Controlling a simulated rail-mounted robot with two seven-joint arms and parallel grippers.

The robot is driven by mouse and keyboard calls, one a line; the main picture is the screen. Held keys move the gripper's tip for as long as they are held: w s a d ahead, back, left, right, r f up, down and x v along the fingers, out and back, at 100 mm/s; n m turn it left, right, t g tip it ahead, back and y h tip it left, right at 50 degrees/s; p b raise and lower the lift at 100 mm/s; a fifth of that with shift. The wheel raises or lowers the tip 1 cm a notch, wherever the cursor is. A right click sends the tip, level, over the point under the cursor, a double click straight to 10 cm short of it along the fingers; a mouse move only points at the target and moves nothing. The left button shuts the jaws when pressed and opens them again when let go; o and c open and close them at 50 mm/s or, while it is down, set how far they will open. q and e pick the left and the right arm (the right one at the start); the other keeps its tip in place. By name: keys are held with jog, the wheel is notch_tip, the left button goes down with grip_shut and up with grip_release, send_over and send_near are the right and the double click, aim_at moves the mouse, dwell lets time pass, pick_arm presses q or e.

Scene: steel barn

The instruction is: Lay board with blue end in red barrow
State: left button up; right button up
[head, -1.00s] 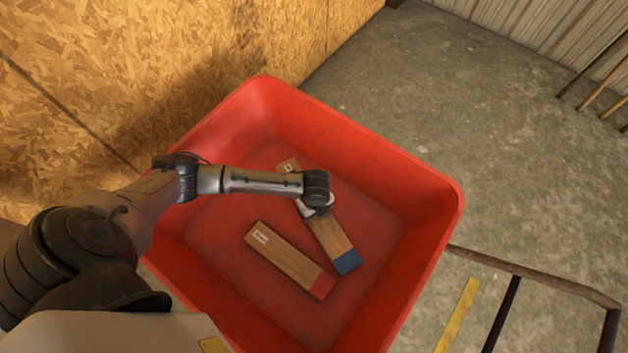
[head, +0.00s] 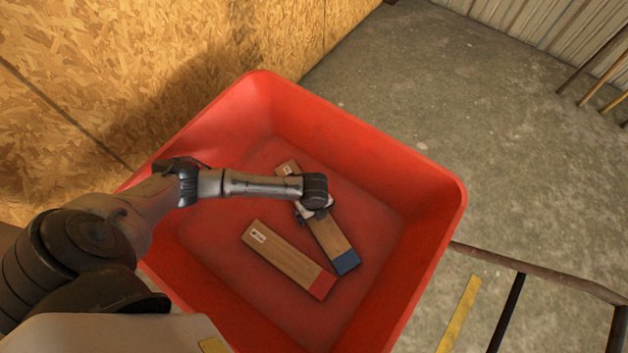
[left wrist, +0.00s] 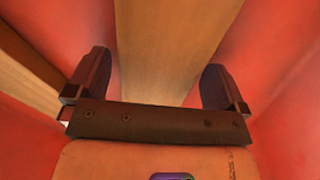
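The red barrow (head: 414,170) stands in the middle of the head view. The board with the blue end (head: 329,236) lies in it, its blue end toward the lower right. My left gripper (head: 314,214) is low inside the barrow, over the middle of this board, and the arm hides part of it. In the left wrist view, the fingers (left wrist: 158,90) are spread, one on each side of the board (left wrist: 168,40), with narrow gaps visible. My right gripper is not in view.
A board with a red end (head: 285,259) lies in the barrow, left of the blue-ended one. A chipboard wall (head: 130,70) rises behind the barrow at the left. A metal frame (head: 540,273) stands at the lower right.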

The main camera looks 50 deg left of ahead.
pick_arm(q)
jog(key=shift+r, duration=0.1)
notch_tip(320, 180, up, 12)
jog(key=p, duration=0.6)
jog(key=shift+p, duration=0.35)
dwell(0.3)
